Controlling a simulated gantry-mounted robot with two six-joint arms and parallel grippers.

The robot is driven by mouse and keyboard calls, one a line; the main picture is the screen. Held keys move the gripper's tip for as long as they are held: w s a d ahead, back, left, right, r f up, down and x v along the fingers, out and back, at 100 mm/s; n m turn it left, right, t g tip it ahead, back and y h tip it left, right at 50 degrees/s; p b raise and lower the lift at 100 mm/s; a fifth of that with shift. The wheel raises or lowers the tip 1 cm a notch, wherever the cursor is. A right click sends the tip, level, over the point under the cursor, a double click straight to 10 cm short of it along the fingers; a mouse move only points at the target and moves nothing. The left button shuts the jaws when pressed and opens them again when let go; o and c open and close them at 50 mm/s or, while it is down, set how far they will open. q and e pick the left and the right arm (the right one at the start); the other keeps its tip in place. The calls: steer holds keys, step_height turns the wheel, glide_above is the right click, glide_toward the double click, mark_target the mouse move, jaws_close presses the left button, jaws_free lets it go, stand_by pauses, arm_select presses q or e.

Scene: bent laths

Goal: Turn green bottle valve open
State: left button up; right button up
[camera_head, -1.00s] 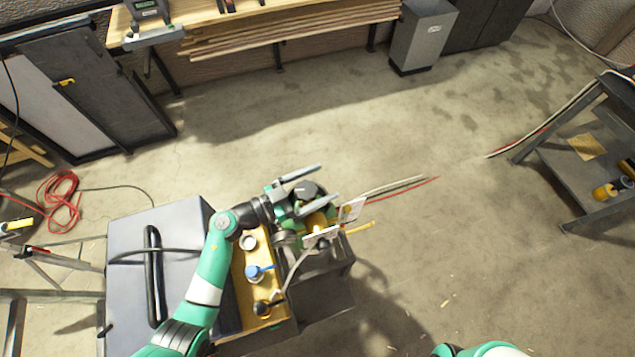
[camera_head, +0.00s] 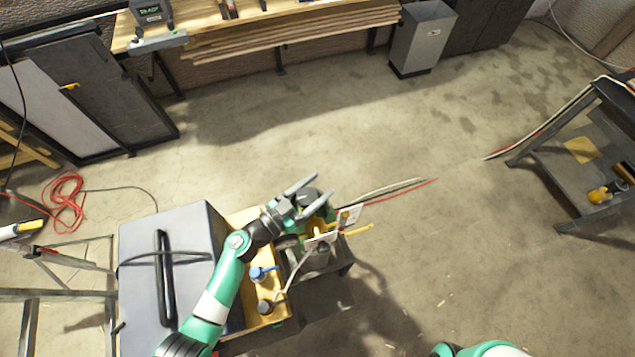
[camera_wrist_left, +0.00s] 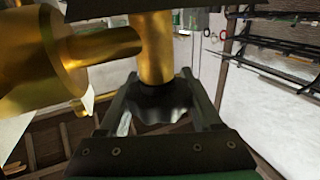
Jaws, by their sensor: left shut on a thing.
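The green bottle (camera_head: 328,212) stands at the right side of the grey box, mostly hidden under my left gripper (camera_head: 308,195). A dark round valve knob (camera_head: 309,197) shows between the gripper's two grey fingers. In the left wrist view the dark, wavy-edged knob (camera_wrist_left: 160,104) sits between the fingers, below a brass stem (camera_wrist_left: 154,50). A wider brass fitting (camera_wrist_left: 35,60) is at the left there. My left gripper is shut on the knob. Whether the knob is turned cannot be told. My right gripper is out of view; only part of that arm shows at the bottom.
The grey box (camera_head: 190,245) with a black handle lies left of the bottle. A yellow panel with a blue-topped knob (camera_head: 260,273) is beside my arm. White tags (camera_head: 349,216) and thin red and white rods are right of the bottle. The floor beyond is clear.

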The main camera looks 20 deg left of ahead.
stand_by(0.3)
arm_select(q)
steer(key=o, duration=1.4)
steer(key=shift+c, duration=0.2)
steer(key=r+p, duration=0.4)
steer(key=shift+s+r, duration=0.25)
steer(key=shift+r, duration=0.15)
steer(key=s+d+r+p, duration=0.3)
steer(key=s+r+p, duration=0.5)
steer(key=s, duration=0.5)
steer(key=shift+d, duration=0.3)
steer(key=shift+r, duration=0.1)
